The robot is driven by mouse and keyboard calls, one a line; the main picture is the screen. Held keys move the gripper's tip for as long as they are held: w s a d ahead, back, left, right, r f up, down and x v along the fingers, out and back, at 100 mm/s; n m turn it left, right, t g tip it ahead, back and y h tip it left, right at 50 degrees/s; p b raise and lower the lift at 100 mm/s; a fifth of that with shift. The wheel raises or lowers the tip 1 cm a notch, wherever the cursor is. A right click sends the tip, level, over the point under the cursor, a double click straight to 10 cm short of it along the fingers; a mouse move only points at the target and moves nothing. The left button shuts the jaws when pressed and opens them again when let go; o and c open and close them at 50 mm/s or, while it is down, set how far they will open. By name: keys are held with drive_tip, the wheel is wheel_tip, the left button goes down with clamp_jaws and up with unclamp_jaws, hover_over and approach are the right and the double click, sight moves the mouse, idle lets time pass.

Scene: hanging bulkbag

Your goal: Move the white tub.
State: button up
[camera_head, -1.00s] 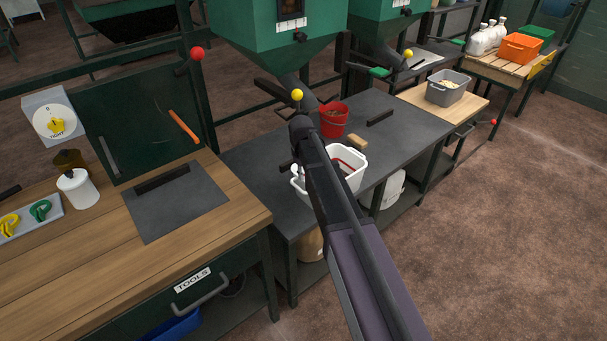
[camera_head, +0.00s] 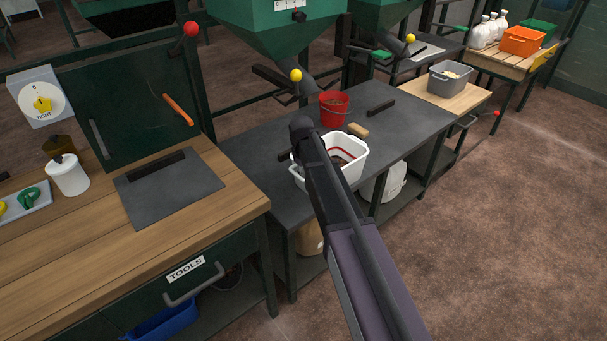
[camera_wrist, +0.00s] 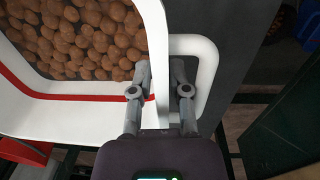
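The white tub (camera_head: 352,170) stands on the dark bench, partly hidden behind my arm in the head view. It has a red stripe and holds many brown round lumps, which show clearly in the wrist view (camera_wrist: 75,40). A white loop handle (camera_wrist: 207,75) sticks out from its side wall. My gripper (camera_wrist: 160,72) is at this wall, one finger on the inner side and the other inside the handle loop. The fingers look closed on the white rim between them. In the head view my fingertips are hidden by my arm.
A red bucket (camera_head: 334,110) and a tan block (camera_head: 358,130) stand behind the tub. A dark bar (camera_head: 381,107) lies to their right. A chute with a yellow knob (camera_head: 296,76) hangs over the bench. A grey bin (camera_head: 450,80) stands on the wooden board further right.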

clamp_jaws()
drive_tip(key=shift+w, duration=0.15)
